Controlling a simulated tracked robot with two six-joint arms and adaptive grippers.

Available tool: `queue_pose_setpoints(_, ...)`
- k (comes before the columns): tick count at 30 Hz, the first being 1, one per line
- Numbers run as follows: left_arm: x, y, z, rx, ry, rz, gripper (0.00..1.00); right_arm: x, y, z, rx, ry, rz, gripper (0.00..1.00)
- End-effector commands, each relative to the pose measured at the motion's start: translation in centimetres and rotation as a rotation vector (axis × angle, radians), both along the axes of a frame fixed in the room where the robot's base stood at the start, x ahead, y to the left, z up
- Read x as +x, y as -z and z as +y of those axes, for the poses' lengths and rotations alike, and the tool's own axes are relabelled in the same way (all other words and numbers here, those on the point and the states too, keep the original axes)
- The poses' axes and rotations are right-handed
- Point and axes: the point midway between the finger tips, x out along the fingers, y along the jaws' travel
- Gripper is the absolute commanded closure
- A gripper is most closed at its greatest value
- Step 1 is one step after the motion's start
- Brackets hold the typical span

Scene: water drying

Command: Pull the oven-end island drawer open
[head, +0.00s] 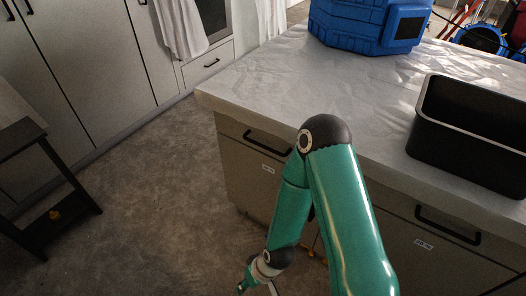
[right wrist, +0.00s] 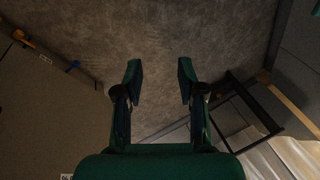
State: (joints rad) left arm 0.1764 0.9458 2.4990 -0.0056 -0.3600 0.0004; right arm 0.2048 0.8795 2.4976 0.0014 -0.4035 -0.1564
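The oven-end island drawer (head: 236,137) is the left one on the island's front, a grey-beige panel with a black bar handle (head: 262,142) and a small white label below. It looks shut; my green right arm covers its right part. My right gripper (head: 262,288) is at the bottom edge of the head view, low in front of the island and below the handle, partly cut off. In the right wrist view the right gripper (right wrist: 160,78) is open, its two fingers apart with only floor between them. My left gripper is not in view.
The white island top (head: 290,75) carries a black bin (head: 470,135) and a blue container (head: 365,28). Another drawer handle (head: 447,226) is at the right. A dark small table (head: 45,190) stands at the left. The floor (head: 150,190) between is clear.

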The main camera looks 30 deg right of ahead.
Motion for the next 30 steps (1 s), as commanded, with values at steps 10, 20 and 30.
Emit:
queue_pose_setpoints(10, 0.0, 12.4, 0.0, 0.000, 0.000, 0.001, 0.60, 14.9, -2.4, -10.9, -0.586, -0.405, -0.742, 0.61)
queue_pose_setpoints(20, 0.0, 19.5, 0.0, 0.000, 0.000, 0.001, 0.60, 17.8, -12.2, -20.6, -1.393, -0.649, -0.930, 0.61)
queue_pose_setpoints(30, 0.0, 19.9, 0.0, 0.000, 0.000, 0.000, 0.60, 19.2, -14.3, -22.7, -1.543, -0.684, -0.903, 0.61)
